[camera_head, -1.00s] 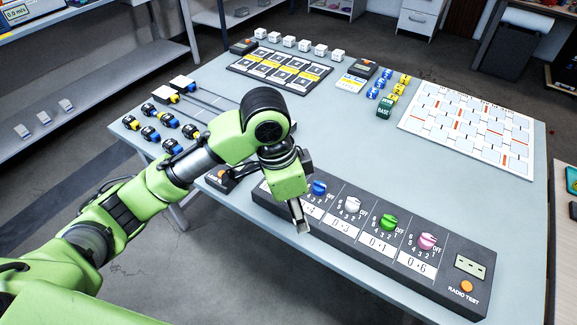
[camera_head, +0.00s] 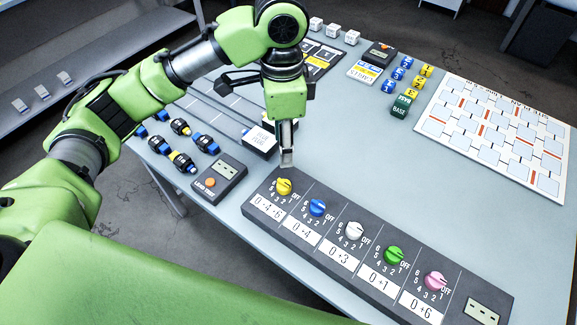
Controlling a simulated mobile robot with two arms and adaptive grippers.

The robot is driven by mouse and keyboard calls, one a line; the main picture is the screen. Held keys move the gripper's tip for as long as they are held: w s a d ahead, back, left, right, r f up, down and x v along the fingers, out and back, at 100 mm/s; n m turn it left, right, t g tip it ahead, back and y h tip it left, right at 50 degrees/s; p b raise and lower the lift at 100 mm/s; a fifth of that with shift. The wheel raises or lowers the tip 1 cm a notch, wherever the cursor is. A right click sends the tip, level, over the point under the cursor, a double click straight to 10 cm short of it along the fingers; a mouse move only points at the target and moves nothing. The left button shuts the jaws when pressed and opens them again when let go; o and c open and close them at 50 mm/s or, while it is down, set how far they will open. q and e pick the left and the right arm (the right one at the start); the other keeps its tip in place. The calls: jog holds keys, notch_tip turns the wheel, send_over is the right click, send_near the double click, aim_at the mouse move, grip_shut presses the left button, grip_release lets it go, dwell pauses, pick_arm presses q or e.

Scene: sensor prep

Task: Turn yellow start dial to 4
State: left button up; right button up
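The yellow dial (camera_head: 284,187) is at the left end of the dark dial panel (camera_head: 318,262). A white label below it appears to read 0-4-6. Its pointer setting is too small to read. My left gripper (camera_head: 287,165) points down just behind and above the yellow dial, and looks apart from it. The fingers overlap in this view, so I cannot tell whether they are open or shut. My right gripper is not in view.
Blue (camera_head: 317,208), white (camera_head: 354,231), green (camera_head: 393,256) and pink (camera_head: 435,281) dials continue rightward on the panel. A small dark box with an orange button (camera_head: 210,182) stands left of it. A gridded white board (camera_head: 492,135) lies at the right.

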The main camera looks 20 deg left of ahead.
pick_arm(q)
send_over(284, 182)
notch_tip(284, 182, down, 6)
jog(key=shift+s+a+f, duration=0.1)
jog(key=shift+s, duration=0.05)
notch_tip(284, 182, down, 6)
jog(key=shift+f, duration=0.25)
jog(key=shift+w+f, duration=0.2)
jog(key=shift+f, duration=0.05)
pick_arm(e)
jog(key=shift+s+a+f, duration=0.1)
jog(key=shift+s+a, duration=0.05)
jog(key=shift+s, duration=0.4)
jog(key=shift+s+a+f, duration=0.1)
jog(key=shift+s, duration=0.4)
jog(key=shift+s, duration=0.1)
pick_arm(q)
jog(key=c, duration=1.1)
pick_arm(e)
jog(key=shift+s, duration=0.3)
